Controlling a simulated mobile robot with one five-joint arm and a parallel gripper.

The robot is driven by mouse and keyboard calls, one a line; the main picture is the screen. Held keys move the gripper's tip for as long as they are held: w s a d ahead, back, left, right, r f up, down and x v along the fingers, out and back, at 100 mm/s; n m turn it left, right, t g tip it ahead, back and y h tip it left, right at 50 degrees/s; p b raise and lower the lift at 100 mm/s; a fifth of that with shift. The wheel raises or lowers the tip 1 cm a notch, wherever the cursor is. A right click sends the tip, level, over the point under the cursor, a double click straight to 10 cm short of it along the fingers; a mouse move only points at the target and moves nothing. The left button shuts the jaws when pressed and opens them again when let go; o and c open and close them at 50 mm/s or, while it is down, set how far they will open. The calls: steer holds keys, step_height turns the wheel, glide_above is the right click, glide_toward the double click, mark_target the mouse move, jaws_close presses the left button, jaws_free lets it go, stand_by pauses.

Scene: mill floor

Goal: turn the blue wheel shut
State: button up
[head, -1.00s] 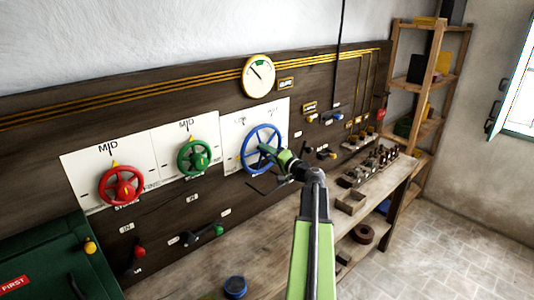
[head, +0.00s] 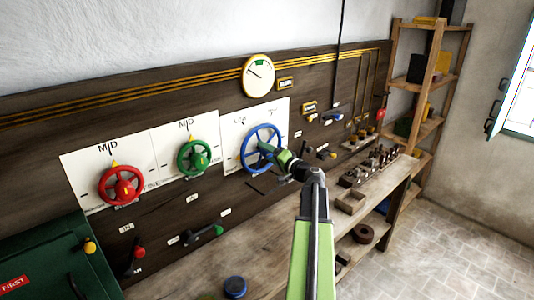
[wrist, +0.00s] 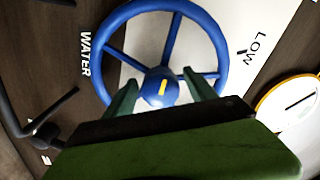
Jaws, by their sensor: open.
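The blue wheel (head: 247,158) is mounted on a white plate on the dark wooden panel, right of the green wheel. In the wrist view the blue wheel (wrist: 214,38) fills the upper middle, with a yellow mark on its hub. The word WATER shows left of it and LOW right of it. My gripper (head: 268,150) is at the wheel's face in the head view. In the wrist view my gripper (wrist: 160,90) is open, with one green finger on each side of the hub. I cannot tell whether the fingers touch the wheel.
A red wheel (head: 121,186) and a green wheel (head: 194,157) sit to the left. A round gauge (head: 258,76) is above. Small levers (head: 326,154) are to the right. The wooden bench (head: 270,232) below holds a blue round thing (head: 235,287) and several small parts.

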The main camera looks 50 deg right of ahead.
steer(key=s+a, duration=0.1)
steer(key=s, duration=1.6)
steer(key=shift+s, duration=0.2)
steer(key=shift+f, duration=0.1)
steer(key=w+a+f+n+g+y, duration=0.25)
steer(key=w+a+f, duration=0.25)
steer(key=a, duration=0.5)
steer(key=w+a+f+n+g+y, duration=0.2)
steer(key=w+a+f+g, duration=0.25)
steer(key=a, duration=0.55)
steer(key=w+a+f+n+g+y, duration=0.25)
steer(key=w+a+f, duration=0.3)
steer(key=a, duration=0.45)
steer(key=s+a+f+n+g+h, duration=0.1)
steer(key=a+f+n+g+h, duration=0.1)
steer(key=a, duration=0.6)
steer(key=s+a+f+n+g+h, duration=0.2)
steer(key=a+f+g, duration=0.1)
steer(key=a, duration=0.5)
steer(key=s+a+f+n+g+h, duration=0.1)
steer(key=s+a+f+n+g, duration=0.1)
steer(key=a, duration=0.6)
step_height(320, 180, down, 2)
steer(key=shift+s+f+g+h, duration=0.15)
steer(key=shift+g+h, duration=0.25)
steer(key=shift+g, duration=0.45)
